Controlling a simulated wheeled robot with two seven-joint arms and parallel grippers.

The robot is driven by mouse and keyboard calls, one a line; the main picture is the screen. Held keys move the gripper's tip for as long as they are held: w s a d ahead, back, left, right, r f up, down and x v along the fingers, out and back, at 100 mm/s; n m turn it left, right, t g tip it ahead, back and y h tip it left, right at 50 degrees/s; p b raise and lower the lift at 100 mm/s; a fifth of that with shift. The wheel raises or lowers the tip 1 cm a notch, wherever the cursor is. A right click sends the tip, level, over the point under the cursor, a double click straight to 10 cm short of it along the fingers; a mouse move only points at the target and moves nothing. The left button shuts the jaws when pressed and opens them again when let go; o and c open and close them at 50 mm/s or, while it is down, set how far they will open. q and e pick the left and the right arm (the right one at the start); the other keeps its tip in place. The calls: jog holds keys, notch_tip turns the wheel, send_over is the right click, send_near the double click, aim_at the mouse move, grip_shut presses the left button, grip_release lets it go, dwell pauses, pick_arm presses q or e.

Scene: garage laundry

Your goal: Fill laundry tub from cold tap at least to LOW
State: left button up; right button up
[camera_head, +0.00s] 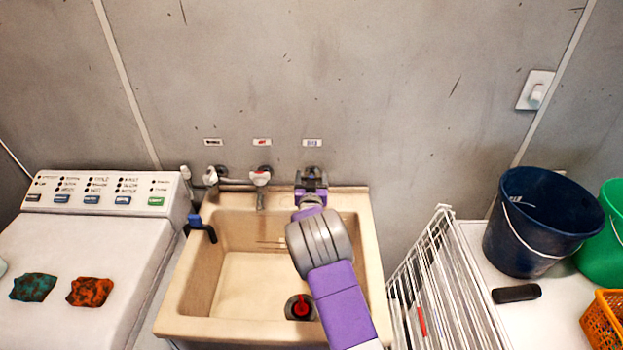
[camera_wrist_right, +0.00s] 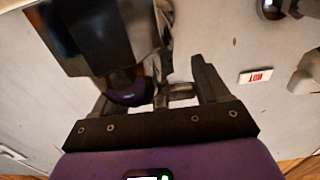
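The beige laundry tub (camera_head: 190,292) stands in the middle of the head view. Its basin looks dry and empty. A thin dark line (camera_head: 270,242) marks the inner back wall; no lettering is readable. A red plug (camera_head: 301,308) sits at the drain, partly behind my right arm. My right gripper (camera_head: 311,182) is at the rightmost tap, under the blue label, and hides most of it. In the wrist view, the fingers (camera_wrist_right: 165,92) stand apart with metal tap parts (camera_wrist_right: 181,91) between them; contact is unclear. My left gripper is out of view.
The middle tap (camera_head: 260,177) is under the red label, which reads HOT in the wrist view (camera_wrist_right: 256,76). A spout (camera_head: 261,199) hangs over the tub. A washer (camera_head: 75,245) stands left; a white drying rack (camera_head: 440,285) and blue bucket (camera_head: 535,225) stand right.

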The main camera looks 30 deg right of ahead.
jog(key=shift+c, duration=1.1)
jog(key=n+t+y+b, duration=0.1)
jog(key=n+y+b, duration=0.1)
jog(key=y+b, duration=0.2)
jog(key=shift+d+f+n+t+b, duration=0.1)
jog(key=shift+n+t+b, duration=0.25)
jog(key=shift+n+t, duration=0.05)
jog(key=shift+n+t+y+b, duration=0.3)
jog(key=shift+n+y+b, duration=0.4)
jog(key=shift+y, duration=0.5)
jog(key=shift+n+y, duration=0.5)
jog(key=shift+y, duration=0.1)
jog(key=y, duration=0.1)
jog(key=n+y+p, duration=0.1)
jog(key=shift+r+n+y, duration=0.25)
jog(key=shift+n+y, duration=0.05)
jog(key=n+y+p, duration=0.2)
jog(key=y, duration=0.1)
jog(key=n+y+p, duration=0.1)
jog(key=shift+a+r+g+y, duration=0.1)
jog(key=shift+a+g+y, duration=0.25)
jog(key=shift+g+y, duration=0.05)
jog(key=shift+a+n+g+y+p, duration=0.2)
jog(key=shift+n+g+y+p, duration=0.6)
jog(key=shift+n+y+p, duration=0.7)
jog(key=shift+b, duration=0.3)
jog(key=o, duration=1)
jog(key=shift+f, duration=0.2)
jog(key=shift+c, duration=0.2)
